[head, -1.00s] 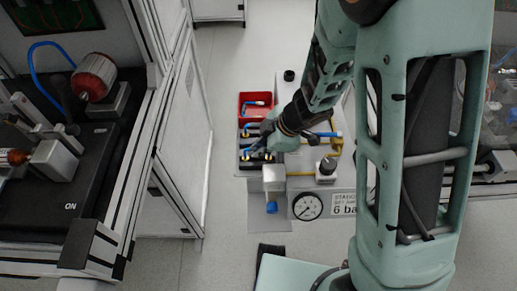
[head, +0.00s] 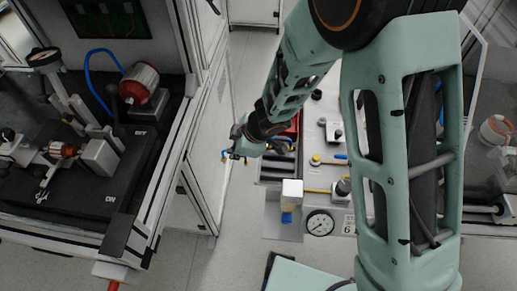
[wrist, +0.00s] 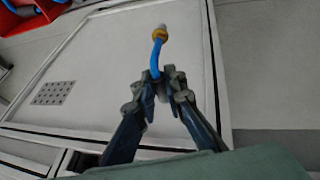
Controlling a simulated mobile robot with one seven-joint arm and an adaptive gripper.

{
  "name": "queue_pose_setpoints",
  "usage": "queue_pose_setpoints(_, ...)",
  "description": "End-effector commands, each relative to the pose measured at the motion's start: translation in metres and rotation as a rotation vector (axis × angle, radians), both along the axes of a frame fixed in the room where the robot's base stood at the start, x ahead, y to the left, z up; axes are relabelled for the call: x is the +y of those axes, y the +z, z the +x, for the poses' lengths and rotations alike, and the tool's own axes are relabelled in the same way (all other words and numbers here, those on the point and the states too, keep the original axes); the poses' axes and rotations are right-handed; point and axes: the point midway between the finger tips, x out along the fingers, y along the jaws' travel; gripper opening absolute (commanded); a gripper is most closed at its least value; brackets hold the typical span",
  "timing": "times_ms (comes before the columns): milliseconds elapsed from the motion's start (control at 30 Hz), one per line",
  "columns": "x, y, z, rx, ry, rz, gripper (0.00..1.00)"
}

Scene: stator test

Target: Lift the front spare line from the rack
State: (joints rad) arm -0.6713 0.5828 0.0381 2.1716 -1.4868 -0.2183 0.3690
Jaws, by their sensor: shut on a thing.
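The spare line is a short blue hose with a brass-coloured fitting. In the wrist view the spare line (wrist: 157,52) stands out from between my fingertips, slightly bent, its fitting end away from me. My gripper (wrist: 164,82) is shut on it. In the head view my gripper (head: 235,153) is left of the rack and clear of it, with small blue bits of the line (head: 224,155) showing at the fingers. The dark rack (head: 272,172) is partly hidden by my arm.
A red bin (head: 293,128) stands behind the rack; it also shows in the wrist view (wrist: 20,22). A pressure gauge (head: 319,223) and a white block (head: 292,191) sit nearby. A bench with a black top (head: 75,190) is at left.

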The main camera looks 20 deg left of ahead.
Motion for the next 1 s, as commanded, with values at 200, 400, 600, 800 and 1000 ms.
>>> queue_pose_setpoints(200, 0.031, 0.001, -0.008, 0.0, 0.001, 0.0, 0.0)
queue_pose_setpoints(400, 0.042, 0.003, -0.01, -0.001, -0.002, 0.0, 0.0)
queue_pose_setpoints(600, 0.043, 0.012, -0.01, 0.0, 0.0, 0.0, 0.0)
queue_pose_setpoints(800, 0.043, 0.016, -0.01, 0.0, -0.001, 0.0, 0.0)
queue_pose_setpoints(1000, 0.043, 0.015, -0.01, 0.0, -0.001, 0.0, 0.0)
